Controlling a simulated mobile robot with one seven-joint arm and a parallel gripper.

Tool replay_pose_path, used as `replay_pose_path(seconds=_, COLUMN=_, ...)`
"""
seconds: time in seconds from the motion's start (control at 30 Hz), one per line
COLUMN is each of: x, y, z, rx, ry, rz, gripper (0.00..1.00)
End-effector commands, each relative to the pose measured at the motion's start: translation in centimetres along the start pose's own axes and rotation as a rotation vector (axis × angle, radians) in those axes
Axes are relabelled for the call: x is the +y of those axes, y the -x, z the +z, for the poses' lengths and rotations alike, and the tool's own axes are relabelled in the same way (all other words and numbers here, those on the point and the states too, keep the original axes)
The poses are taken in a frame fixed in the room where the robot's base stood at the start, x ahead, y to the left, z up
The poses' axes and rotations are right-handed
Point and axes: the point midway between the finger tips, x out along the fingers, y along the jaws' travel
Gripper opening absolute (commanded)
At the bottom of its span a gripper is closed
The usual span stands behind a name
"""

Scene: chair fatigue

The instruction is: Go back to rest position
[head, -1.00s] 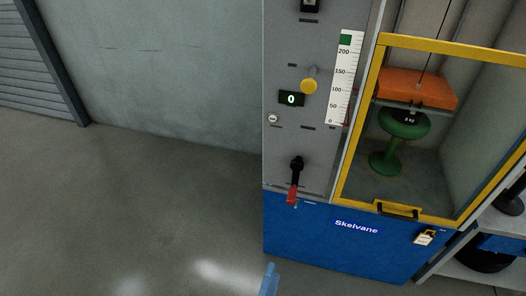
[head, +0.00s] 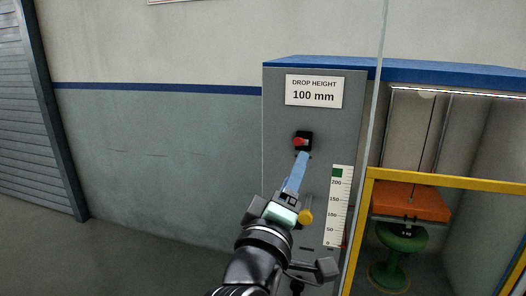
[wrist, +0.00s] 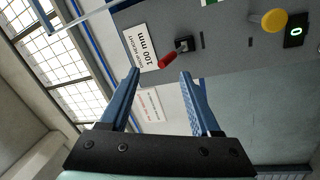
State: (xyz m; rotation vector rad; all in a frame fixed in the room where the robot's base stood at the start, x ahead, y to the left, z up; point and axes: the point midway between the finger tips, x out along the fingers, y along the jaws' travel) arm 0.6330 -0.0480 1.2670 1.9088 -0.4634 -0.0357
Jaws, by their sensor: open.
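My gripper (head: 300,160) is raised in front of the grey control panel (head: 280,128) of the test machine. Its blue fingers point up, close below the red-handled switch (head: 300,142) in the head view. In the wrist view my gripper (wrist: 160,74) has its two blue fingers spread apart with nothing between them. The red handle (wrist: 168,59) shows just beyond the fingertips there. I cannot tell whether a fingertip touches it. My arm hides the lower part of the panel in the head view.
The yellow-framed door (head: 450,181) is at the right, with the orange block (head: 410,201) over the green stool (head: 402,238) behind it. A yellow knob (head: 306,216) and a height scale (head: 337,205) are on the panel. Floor at the left is clear.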

Motion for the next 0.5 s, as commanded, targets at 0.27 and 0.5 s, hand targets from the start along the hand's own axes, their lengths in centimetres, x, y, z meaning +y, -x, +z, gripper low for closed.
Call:
replay_pose_path(seconds=0.27, x=18.9, y=7.0, z=-7.5, rx=0.414, ry=-0.867, rz=0.117, gripper=0.64)
replay_pose_path(seconds=0.5, x=27.1, y=13.3, z=-9.5, rx=0.688, ry=-1.235, rz=0.097, gripper=0.64)
